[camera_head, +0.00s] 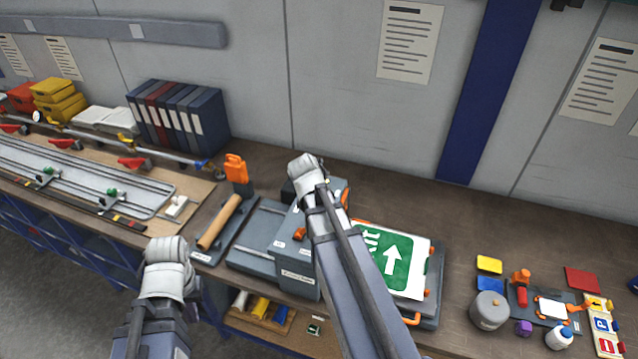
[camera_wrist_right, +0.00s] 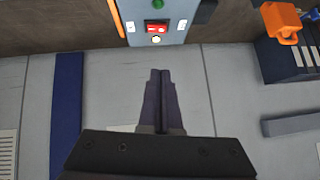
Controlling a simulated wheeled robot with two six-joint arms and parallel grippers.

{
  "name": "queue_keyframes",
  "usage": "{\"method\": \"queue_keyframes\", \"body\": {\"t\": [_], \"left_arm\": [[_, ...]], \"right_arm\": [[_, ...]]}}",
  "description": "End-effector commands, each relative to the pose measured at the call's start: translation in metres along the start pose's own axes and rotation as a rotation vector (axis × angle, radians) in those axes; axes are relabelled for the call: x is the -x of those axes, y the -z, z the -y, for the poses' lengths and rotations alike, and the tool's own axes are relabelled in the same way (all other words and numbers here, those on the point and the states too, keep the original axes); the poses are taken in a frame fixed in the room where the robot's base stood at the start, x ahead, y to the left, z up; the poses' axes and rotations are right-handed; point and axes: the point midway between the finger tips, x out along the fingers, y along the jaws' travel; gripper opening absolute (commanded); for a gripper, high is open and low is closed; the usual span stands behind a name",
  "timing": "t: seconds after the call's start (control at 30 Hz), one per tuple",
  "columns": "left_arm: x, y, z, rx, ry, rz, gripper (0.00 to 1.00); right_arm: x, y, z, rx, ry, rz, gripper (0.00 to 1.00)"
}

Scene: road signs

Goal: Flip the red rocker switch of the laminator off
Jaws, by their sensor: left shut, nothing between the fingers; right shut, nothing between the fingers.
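The laminator (camera_head: 290,262) is a grey machine on the bench, partly covered by my right arm in the head view. Its control panel (camera_wrist_right: 157,10) shows at the top of the right wrist view. The red rocker switch (camera_wrist_right: 157,28) sits on that panel, between a green button and a round pale yellow one; in the head view I cannot make it out. My right gripper (camera_wrist_right: 160,74) is shut and empty, its fingertips apart from the switch in the picture. My left gripper (camera_head: 166,252) is shut and empty at the bench's front edge, left of the laminator.
A green arrow sign (camera_head: 392,262) lies right of the laminator. A roller tool (camera_head: 219,222) and an orange-handled device (camera_head: 236,170) are to its left. Binders (camera_head: 178,115) stand behind. A grey pot (camera_head: 489,310) and small items are at right. Bare bench lies behind the sign.

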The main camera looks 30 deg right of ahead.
Motion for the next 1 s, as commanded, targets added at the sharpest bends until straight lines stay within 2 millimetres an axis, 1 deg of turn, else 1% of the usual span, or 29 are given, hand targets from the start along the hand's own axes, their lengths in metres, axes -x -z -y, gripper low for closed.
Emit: {"method": "queue_keyframes", "body": {"t": [0.27,0.47,0.57,0.67,1.0], "left_arm": [[-0.001,0.0,0.0,0.0,0.0,0.0,0.0],[-0.009,0.001,-0.001,-0.002,0.0,0.0,0.0],[-0.018,0.001,-0.002,-0.004,0.0,-0.001,0.0],[-0.029,0.002,-0.003,-0.005,0.001,-0.001,0.0],[-0.077,0.005,-0.007,0.0,0.001,-0.003,0.0]], "right_arm": [[-0.001,0.0,0.0,0.001,0.0,0.0,0.0],[-0.012,-0.001,0.0,0.0,-0.001,0.0,0.0],[-0.024,-0.002,0.0,0.0,-0.001,0.0,0.0],[-0.039,-0.003,0.0,-0.001,-0.001,0.0,0.0],[-0.107,-0.004,0.0,0.0,-0.002,0.0,0.0]]}}
